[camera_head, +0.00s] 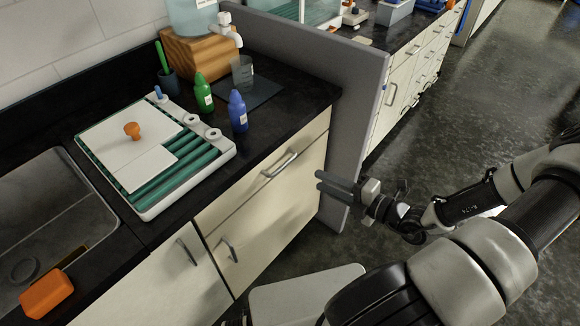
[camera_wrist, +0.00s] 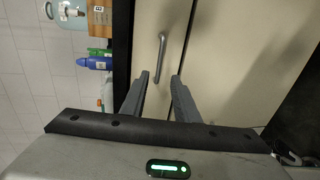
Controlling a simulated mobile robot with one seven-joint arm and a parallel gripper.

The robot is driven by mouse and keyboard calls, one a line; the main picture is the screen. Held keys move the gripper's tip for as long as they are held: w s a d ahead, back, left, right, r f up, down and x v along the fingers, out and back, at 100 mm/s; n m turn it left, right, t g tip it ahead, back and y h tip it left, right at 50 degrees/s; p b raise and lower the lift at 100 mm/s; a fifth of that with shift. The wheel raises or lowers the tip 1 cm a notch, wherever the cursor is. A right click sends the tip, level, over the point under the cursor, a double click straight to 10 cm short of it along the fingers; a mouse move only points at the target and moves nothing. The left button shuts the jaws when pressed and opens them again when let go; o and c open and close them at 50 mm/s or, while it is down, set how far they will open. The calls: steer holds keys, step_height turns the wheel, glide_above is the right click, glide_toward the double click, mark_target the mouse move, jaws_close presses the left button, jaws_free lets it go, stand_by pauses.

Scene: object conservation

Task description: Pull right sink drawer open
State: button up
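The right sink drawer (camera_head: 260,188) is a cream front under the black counter, to the right of the sink, and looks flush with the cabinet. Its silver bar handle (camera_head: 281,163) runs along the front. In the wrist view the drawer front (camera_wrist: 148,30) appears turned on its side, with the handle (camera_wrist: 162,55) just ahead of the fingertips. My gripper (camera_head: 319,180) is to the right of the handle and apart from it, near the grey partition. Its two grey fingers (camera_wrist: 161,76) are spread and empty in the wrist view.
Cabinet doors with handles (camera_head: 187,252) (camera_head: 229,250) sit below and left. A grey partition (camera_head: 350,110) stands at the counter's right end. Green (camera_head: 203,93) and blue (camera_head: 238,112) bottles stand on the counter. The floor (camera_head: 440,130) right of the partition is clear.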

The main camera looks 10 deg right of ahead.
mark_target(286, 165)
steer(key=b+x, duration=0.2)
steer(key=x, duration=1.1)
steer(key=shift+w, duration=0.1)
jaws_close()
